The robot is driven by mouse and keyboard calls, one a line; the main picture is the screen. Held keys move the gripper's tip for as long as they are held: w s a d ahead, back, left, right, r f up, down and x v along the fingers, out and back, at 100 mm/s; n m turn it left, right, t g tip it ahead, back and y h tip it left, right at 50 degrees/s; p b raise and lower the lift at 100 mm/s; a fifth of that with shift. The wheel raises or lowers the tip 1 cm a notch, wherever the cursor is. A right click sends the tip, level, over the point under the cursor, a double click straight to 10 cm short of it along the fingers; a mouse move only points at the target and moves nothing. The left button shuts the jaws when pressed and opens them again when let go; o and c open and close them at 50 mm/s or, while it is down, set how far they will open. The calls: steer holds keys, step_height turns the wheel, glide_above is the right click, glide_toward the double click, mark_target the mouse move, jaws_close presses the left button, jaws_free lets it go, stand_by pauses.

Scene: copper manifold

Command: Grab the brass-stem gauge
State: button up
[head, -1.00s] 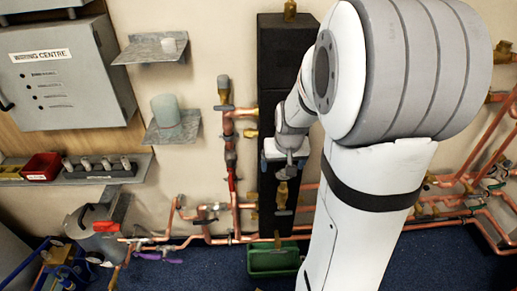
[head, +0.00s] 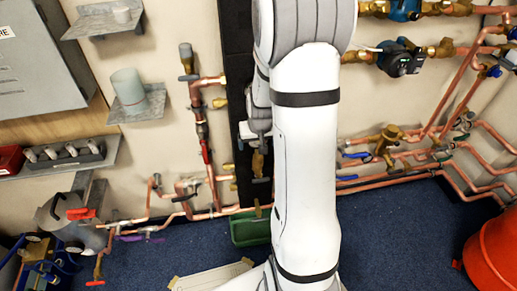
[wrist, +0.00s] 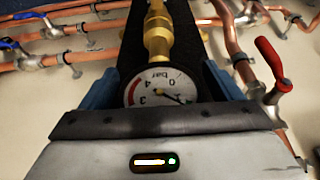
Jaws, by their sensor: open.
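The gauge (wrist: 160,87) has a round white dial marked "bar" and sits upside down in the wrist view, at the end of a brass stem (wrist: 158,35). My gripper (wrist: 161,82) is open, with a blue finger on each side of the dial. The dial's lower edge is hidden behind the gripper's dark front edge. I cannot tell whether the fingers touch it. In the head view my gripper (head: 256,135) is in front of the dark vertical panel, partly hidden by my arm, and the gauge cannot be made out there.
A red-handled valve (wrist: 272,65) stands close to the right of my gripper. Copper pipes (head: 205,135) run along the wall on both sides of the dark panel (head: 236,60). A green box (head: 248,228) lies on the floor below. A red bucket (head: 492,255) stands at the right.

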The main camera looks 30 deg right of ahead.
steer(key=shift+c, duration=0.5)
steer(key=shift+r, duration=0.1)
steer(key=c, duration=1.3)
